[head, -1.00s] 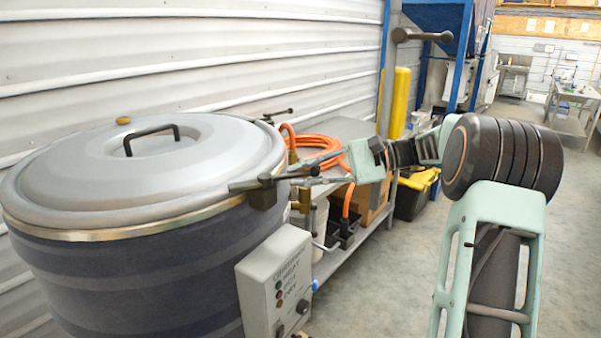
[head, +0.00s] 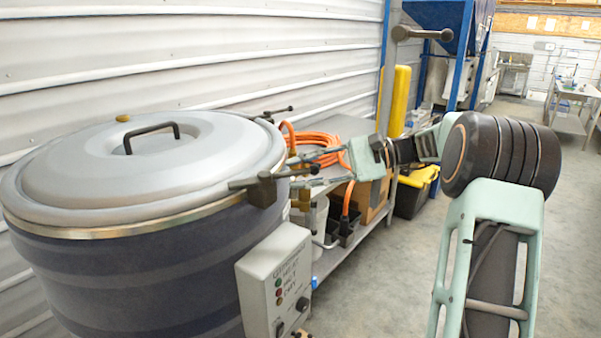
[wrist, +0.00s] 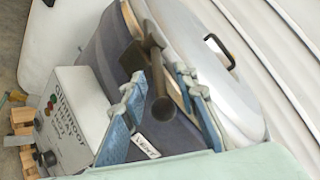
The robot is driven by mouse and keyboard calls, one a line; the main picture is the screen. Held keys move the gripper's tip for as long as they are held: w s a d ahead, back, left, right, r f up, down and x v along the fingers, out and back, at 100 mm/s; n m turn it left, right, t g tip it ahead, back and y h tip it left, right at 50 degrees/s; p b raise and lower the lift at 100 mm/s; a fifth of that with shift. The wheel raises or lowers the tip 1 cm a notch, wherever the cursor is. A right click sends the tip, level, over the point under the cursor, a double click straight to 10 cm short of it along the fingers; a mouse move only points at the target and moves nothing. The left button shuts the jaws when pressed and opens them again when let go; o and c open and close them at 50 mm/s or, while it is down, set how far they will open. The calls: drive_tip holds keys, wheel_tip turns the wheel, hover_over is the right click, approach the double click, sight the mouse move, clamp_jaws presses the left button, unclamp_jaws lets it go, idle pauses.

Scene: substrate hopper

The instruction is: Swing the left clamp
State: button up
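The dark drum (head: 130,275) has a domed grey lid (head: 90,160) with a black handle. A dark clamp (head: 262,188) sits on the rim at the near right, its bar pointing out to both sides. A second clamp (head: 272,114) sits on the far rim. I cannot tell which one is the left clamp. My gripper (head: 295,172) is open beside the near clamp, its fingers spread above and below the bar's end. In the wrist view the near clamp's rounded handle end (wrist: 161,106) lies between the blue fingers (wrist: 158,82), with gaps visible; contact is not clear.
A control box (head: 275,280) with coloured lights hangs on the drum below the clamp. A metal bench (head: 345,126) with an orange hose (head: 318,146) stands behind my gripper. A yellow post (head: 399,100) and a black-and-yellow toolbox (head: 412,195) are beyond.

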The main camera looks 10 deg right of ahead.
drive_tip(key=v, duration=1.2)
drive_tip(key=shift+a, duration=0.15)
